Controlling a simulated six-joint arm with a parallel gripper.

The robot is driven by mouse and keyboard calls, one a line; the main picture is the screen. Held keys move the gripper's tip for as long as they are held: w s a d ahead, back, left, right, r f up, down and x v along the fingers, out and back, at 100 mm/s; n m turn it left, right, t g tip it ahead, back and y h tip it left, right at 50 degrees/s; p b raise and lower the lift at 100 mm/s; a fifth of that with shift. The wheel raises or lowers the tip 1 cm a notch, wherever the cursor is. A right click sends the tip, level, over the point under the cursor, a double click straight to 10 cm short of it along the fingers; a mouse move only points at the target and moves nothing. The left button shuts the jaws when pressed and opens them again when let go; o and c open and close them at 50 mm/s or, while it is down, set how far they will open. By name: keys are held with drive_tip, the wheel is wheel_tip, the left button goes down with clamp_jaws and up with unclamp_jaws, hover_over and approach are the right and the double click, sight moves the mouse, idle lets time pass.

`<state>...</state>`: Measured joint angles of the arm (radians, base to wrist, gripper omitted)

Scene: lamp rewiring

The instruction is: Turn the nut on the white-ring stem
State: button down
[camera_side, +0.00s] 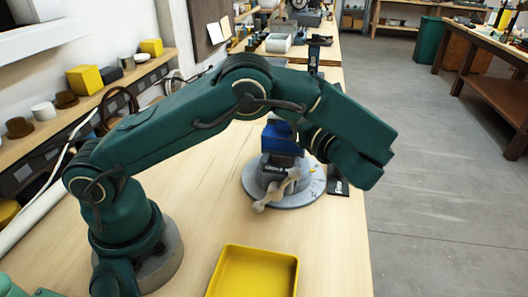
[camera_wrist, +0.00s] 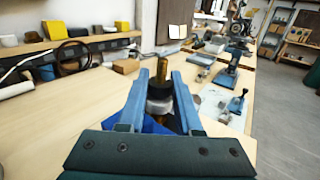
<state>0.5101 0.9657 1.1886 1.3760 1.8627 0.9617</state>
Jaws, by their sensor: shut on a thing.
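In the wrist view, a brass stem (camera_wrist: 162,65) stands upright between my two blue fingers. A black nut (camera_wrist: 160,87) sits around it, with a white ring (camera_wrist: 160,106) just below. My gripper (camera_wrist: 162,78) is shut on the black nut, one finger on each side. In the side view, a blue vise (camera_side: 283,138) stands on a round grey base (camera_side: 310,190). My wrist is beside the vise at its upper right. The stem, nut and fingertips cannot be made out clearly there.
A yellow tray (camera_side: 254,264) lies at the bench's front. A shelf (camera_side: 40,137) with blocks and cups runs along the left wall. In the wrist view, blue tools (camera_wrist: 228,75) stand on the bench behind. The wooden bench is mostly clear left of the vise.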

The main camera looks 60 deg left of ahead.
drive_tip(key=shift+n+g, duration=0.3)
drive_tip(key=shift+g, duration=0.2)
drive_tip(key=c, duration=0.6)
unclamp_jaws()
wheel_tip(320, 180, up, 4)
drive_tip(key=shift+r, duration=0.15)
drive_tip(key=s+a+r, duration=0.2)
drive_tip(key=a, duration=0.1)
drive_tip(key=s+a+r, duration=0.2)
drive_tip(key=a, duration=0.1)
drive_tip(key=s+a+r, duration=0.2)
drive_tip(key=s+a, duration=0.1)
drive_tip(key=shift+a+r, duration=0.25)
drive_tip(key=shift+r, duration=0.05)
